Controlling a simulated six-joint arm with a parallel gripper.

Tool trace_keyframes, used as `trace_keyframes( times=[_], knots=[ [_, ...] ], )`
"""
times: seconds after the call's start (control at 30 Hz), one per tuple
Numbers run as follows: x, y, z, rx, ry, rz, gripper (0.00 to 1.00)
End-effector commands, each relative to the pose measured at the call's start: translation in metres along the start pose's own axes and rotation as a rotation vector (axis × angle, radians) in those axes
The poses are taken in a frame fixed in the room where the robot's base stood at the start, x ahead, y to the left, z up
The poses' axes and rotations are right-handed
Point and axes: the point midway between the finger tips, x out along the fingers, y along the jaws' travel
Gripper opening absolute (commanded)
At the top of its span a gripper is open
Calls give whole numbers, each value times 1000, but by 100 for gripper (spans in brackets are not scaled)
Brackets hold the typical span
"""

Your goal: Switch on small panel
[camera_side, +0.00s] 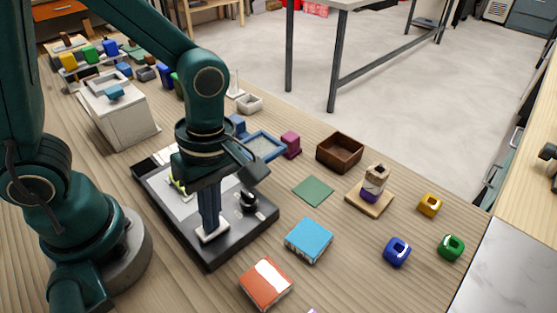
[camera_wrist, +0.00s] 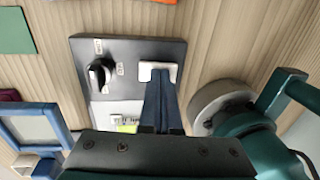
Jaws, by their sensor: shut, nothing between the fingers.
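The small panel (camera_side: 207,253) is a dark grey slab lying flat on the wooden table below my arm. It also shows in the wrist view (camera_wrist: 88,50). It has a black knob (camera_side: 248,200) on its right part, seen in the wrist view (camera_wrist: 101,74) with small labels beside it. A white switch plate (camera_side: 222,236) sits near the panel's front edge, and it shows in the wrist view (camera_wrist: 146,70). My gripper (camera_side: 211,226) points down, shut and empty, with its fingertips at this plate. The fingers hide much of the plate; I cannot tell whether they touch it or how the switch is set.
A light blue book (camera_side: 309,240) and an orange book (camera_side: 266,283) lie right of the panel. A blue tray (camera_side: 262,146), a magenta block (camera_side: 290,145) and a brown box (camera_side: 340,152) stand behind. A white box (camera_side: 118,115) stands at the back left.

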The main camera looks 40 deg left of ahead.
Motion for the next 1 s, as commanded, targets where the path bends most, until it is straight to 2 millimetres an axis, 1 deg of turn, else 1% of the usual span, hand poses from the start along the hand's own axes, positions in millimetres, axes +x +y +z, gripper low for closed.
trace_keyframes(
  times=[0.1, 0.43, 0.57, 0.67, 0.77, 1.0],
  knots=[
    [-2, 4, 0, -2, -1, -1, 0],
    [-3, 4, 0, -1, -1, -4, 0],
    [-9, 5, 0, -1, -2, 0, 0],
    [-22, 5, 0, -1, -3, 4, 0],
    [-40, 6, 0, -1, -3, 6, 0],
    [-86, 6, 0, -1, -2, 4, 0]
  ],
)
